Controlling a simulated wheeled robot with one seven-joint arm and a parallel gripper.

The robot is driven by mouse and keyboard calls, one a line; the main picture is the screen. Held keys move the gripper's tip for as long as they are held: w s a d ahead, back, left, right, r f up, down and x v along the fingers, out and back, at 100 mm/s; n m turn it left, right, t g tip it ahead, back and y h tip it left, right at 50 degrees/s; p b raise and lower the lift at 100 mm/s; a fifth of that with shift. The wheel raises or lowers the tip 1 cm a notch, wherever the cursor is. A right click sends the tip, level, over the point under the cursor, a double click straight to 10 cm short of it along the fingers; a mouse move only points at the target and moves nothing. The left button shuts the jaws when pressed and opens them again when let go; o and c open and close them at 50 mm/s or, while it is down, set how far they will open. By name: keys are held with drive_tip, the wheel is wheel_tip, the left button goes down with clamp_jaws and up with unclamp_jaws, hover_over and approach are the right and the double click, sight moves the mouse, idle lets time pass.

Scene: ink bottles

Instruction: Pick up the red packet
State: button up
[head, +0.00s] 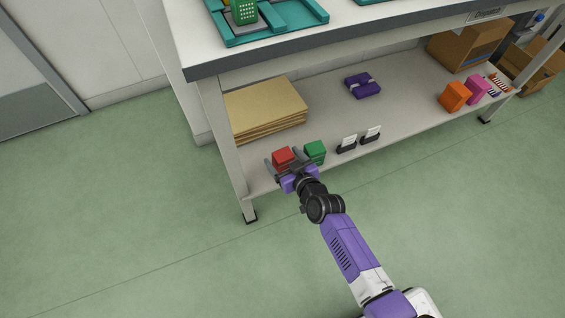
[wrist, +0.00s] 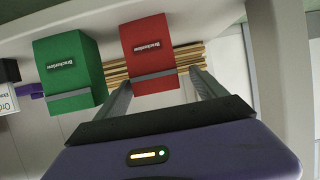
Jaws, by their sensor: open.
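The red packet (head: 282,156) stands on the lower shelf near its left front corner. In the wrist view the red packet (wrist: 149,52) is ahead of my gripper, with a grey band across it and a dark label. My gripper (head: 284,166) is open, its fingers reaching toward the packet, one on either side in the head view. In the wrist view the fingertips of my gripper (wrist: 160,78) lie near the packet's band end. I cannot tell whether they touch it.
A green packet (head: 315,151) stands close beside the red one; it also shows in the wrist view (wrist: 68,70). Small card holders (head: 347,144) are further right. Brown envelopes (head: 262,108) are stacked behind. A shelf leg (head: 228,150) stands at left, and the bench top (head: 300,55) overhangs.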

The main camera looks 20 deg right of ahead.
drive_tip(key=b+x, duration=0.1)
drive_tip(key=x, duration=0.3)
drive_tip(key=shift+w+d+f+b, duration=0.15)
drive_tip(key=shift+d+b, duration=0.1)
drive_tip(key=shift+b, duration=0.15)
drive_tip(key=c, duration=1.5)
